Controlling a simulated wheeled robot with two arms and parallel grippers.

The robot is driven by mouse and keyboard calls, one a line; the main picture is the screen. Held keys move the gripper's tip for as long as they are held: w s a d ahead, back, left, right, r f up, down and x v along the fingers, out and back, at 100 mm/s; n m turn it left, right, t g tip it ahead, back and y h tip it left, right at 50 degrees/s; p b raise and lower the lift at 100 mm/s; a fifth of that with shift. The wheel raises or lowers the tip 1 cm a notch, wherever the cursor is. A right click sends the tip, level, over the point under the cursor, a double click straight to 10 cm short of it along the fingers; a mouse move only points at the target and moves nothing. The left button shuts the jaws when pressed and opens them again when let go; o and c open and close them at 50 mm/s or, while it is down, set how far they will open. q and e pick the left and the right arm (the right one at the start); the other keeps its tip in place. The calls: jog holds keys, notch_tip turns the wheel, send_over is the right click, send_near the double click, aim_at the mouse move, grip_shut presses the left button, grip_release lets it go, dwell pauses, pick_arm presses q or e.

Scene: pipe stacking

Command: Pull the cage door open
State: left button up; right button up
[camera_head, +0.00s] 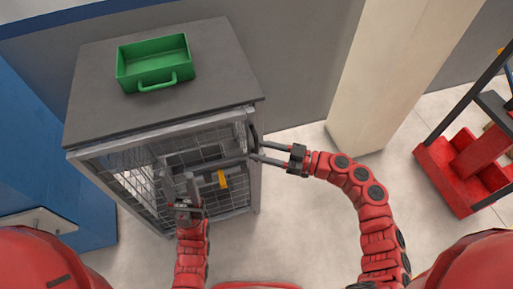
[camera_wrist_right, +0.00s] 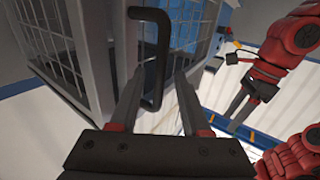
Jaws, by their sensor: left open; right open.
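The cage (camera_head: 258,185) is a grey metal frame with wire mesh sides; its black bar handle (camera_head: 253,133) is on the right side of the front. In the right wrist view the handle (camera_wrist_right: 163,50) lies between the two fingers, with a gap visible on each side. My right gripper (camera_head: 262,153) is open at the handle, reaching in from the right. My left gripper (camera_head: 180,184) is open in front of the cage's mesh front and appears empty. I cannot tell whether the door stands ajar.
A green tray (camera_head: 140,85) sits on the cage's dark top (camera_head: 215,70). A yellow piece (camera_head: 222,179) shows at the mesh front. A beige pillar (camera_head: 385,80) and a red cart (camera_head: 465,165) stand to the right. Pale floor (camera_head: 300,225) is clear in front.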

jog(key=shift+x, duration=0.8)
grip_shut()
dwell(0.9)
